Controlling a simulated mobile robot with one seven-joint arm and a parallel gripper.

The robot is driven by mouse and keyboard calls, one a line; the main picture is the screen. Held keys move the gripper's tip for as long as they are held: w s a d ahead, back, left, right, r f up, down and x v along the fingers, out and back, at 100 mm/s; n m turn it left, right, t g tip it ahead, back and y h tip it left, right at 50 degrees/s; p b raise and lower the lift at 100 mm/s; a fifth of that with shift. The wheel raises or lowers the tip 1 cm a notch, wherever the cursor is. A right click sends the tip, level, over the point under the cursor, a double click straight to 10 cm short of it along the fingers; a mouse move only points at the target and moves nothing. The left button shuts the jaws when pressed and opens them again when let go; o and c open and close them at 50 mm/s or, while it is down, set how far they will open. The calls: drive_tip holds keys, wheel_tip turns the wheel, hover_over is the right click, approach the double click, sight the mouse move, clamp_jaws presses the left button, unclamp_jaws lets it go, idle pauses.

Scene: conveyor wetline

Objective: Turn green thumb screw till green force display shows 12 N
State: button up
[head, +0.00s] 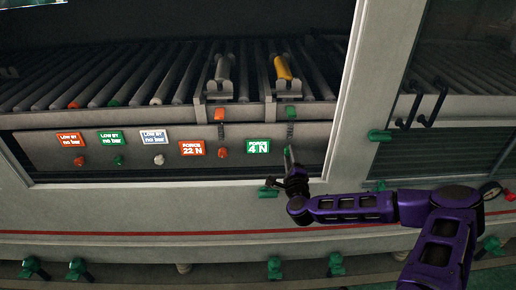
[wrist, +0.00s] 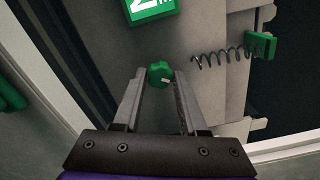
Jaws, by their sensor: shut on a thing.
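The green force display (head: 258,147) on the conveyor's front panel reads 4 N. Its lower part also shows at the top of the wrist view (wrist: 150,8). The green thumb screw (wrist: 160,74) sits between the tips of my gripper (wrist: 158,80) in the wrist view, and the jaws are shut on it. A pale mark shows on the screw's face. In the head view my gripper (head: 290,160) reaches up to the panel just right of the green display, and it hides the screw there.
A spring (wrist: 222,60) leads to a green block (wrist: 261,46) beside the screw. An orange display (head: 191,149) reads 22 N, with a red knob (head: 222,153) beside it. Several "LOW BY no bar" displays hang left. The white frame post (head: 345,90) stands right of my gripper.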

drive_tip(key=shift+f+m+b, duration=0.15)
drive_tip(key=shift+m+b, duration=0.2)
drive_tip(key=shift+m, duration=0.85)
drive_tip(key=m, duration=0.3)
drive_tip(key=shift+m, duration=1.9)
